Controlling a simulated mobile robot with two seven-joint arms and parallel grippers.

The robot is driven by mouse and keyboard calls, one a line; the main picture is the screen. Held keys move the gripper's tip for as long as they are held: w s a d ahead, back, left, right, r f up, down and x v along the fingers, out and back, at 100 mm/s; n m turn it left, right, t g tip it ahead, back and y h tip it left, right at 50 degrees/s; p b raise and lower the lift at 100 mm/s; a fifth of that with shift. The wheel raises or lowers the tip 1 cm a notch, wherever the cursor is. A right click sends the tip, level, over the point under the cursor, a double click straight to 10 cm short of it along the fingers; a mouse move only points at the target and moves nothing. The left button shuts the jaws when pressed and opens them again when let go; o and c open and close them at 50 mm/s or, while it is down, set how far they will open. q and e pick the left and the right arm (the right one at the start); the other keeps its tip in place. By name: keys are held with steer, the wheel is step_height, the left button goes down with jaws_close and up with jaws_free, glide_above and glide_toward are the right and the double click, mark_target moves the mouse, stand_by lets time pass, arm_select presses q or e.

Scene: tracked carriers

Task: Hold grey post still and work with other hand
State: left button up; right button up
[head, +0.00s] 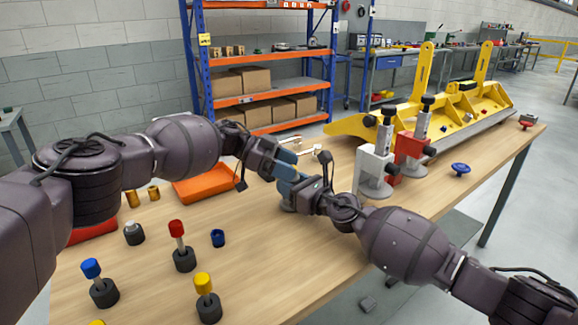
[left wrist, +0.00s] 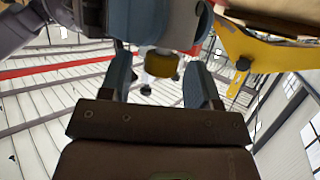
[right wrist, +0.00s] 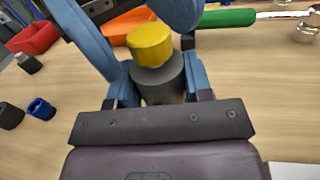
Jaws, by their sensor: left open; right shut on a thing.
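My right gripper (right wrist: 158,88) is shut on a dark grey post (right wrist: 163,82), with a yellow cap (right wrist: 150,44) on top, in the right wrist view. My left gripper (left wrist: 160,78) is open. In the left wrist view a yellow piece (left wrist: 160,64) shows between its blue fingers, and I cannot tell whether they touch it. In the head view my left gripper (head: 284,166) and right gripper (head: 292,188) meet over the table's middle and mostly hide the post. Its foot is not clearly seen.
Dark-based posts with blue (head: 91,268), red (head: 177,228) and yellow (head: 203,284) tops stand at the front left. A blue ring (head: 218,238) lies near them. An orange tray (head: 205,187) is behind. White (head: 374,170) and red (head: 410,155) clamp stands are at the right. The front middle is clear.

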arm_select(q)
steer(key=v, duration=1.1)
steer(key=shift+a, duration=0.3)
steer(key=shift+r, duration=0.15)
steer(key=shift+d, duration=0.1)
steer(key=shift+c, duration=1.4)
steer(key=s+d+r+n+t+y, duration=0.1)
steer(key=s+d+n+t+y, duration=0.1)
steer(key=d+n+t, duration=0.45)
steer(key=s+a+f+n+t+y, duration=0.1)
steer(key=s+a+n+t+y, duration=0.15)
steer(key=s+n+t, duration=0.5)
steer(key=shift+w+d+f+m+g+y, duration=0.1)
steer(key=shift+w+d+f+m+g, duration=0.2)
steer(key=shift+w+d+f, duration=0.7)
steer(key=shift+w+d+f+m+g+y, duration=0.25)
steer(key=shift+w+d+f, duration=0.35)
steer(key=shift+w+d, duration=0.8)
steer(key=shift+w+d+f+m+g, duration=0.25)
steer(key=shift+w+d+f+m, duration=0.2)
steer(key=shift+w+d+f, duration=0.55)
steer(key=shift+w+r, duration=0.25)
steer(key=shift+w, duration=0.1)
